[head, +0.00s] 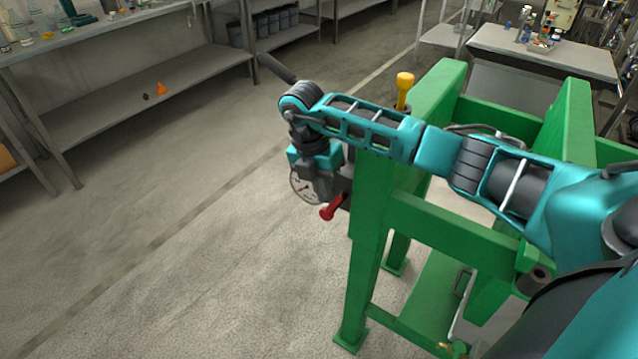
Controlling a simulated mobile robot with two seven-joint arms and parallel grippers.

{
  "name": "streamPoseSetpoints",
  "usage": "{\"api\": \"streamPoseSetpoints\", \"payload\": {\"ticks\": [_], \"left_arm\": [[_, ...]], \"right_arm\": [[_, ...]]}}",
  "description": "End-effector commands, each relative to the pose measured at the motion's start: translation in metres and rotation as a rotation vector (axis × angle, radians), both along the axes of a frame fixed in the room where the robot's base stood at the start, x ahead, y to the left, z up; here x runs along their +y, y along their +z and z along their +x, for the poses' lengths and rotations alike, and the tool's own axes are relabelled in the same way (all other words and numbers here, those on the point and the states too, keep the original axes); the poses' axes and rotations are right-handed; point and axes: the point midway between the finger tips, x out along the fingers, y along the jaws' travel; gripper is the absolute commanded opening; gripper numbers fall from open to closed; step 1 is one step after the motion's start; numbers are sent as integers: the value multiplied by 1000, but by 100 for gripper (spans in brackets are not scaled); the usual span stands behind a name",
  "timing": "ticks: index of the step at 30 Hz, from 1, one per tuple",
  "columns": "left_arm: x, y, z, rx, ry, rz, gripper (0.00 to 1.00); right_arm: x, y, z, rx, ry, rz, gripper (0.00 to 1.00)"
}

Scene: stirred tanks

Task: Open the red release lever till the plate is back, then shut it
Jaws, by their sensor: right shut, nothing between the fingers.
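The red release lever (331,211) shows as a short red handle with a rounded end, sticking out down and left beside the green frame. My right gripper (322,188) is just above it, pointing down, shut with nothing held. The picture does not show clearly whether its fingertips touch the lever. A round white dial gauge (302,187) is partly hidden behind the gripper. The lever's pivot is hidden by my gripper and the frame post. I cannot make out the plate. My left gripper is not in view.
Grey shelves (150,90) stand at the back left, and a grey table (545,52) at the back right. The floor to the left is clear.

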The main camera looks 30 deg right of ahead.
Motion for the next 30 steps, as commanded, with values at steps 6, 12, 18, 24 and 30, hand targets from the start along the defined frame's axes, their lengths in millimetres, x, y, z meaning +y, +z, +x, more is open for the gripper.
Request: {"api": "streamPoseSetpoints", "payload": {"ticks": [6, 12, 18, 24, 30], "left_arm": [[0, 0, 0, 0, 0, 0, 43], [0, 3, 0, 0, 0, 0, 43], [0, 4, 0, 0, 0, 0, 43], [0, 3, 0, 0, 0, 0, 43], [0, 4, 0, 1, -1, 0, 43]], "right_arm": [[-1, 0, 0, -5, -1, 1, 0], [-3, 0, -4, -81, 0, 31, 0], [-2, 0, -4, -121, -1, 49, 0], [-2, 0, -4, -121, -1, 50, 0], [-3, 1, -4, -120, -1, 50, 0]]}}
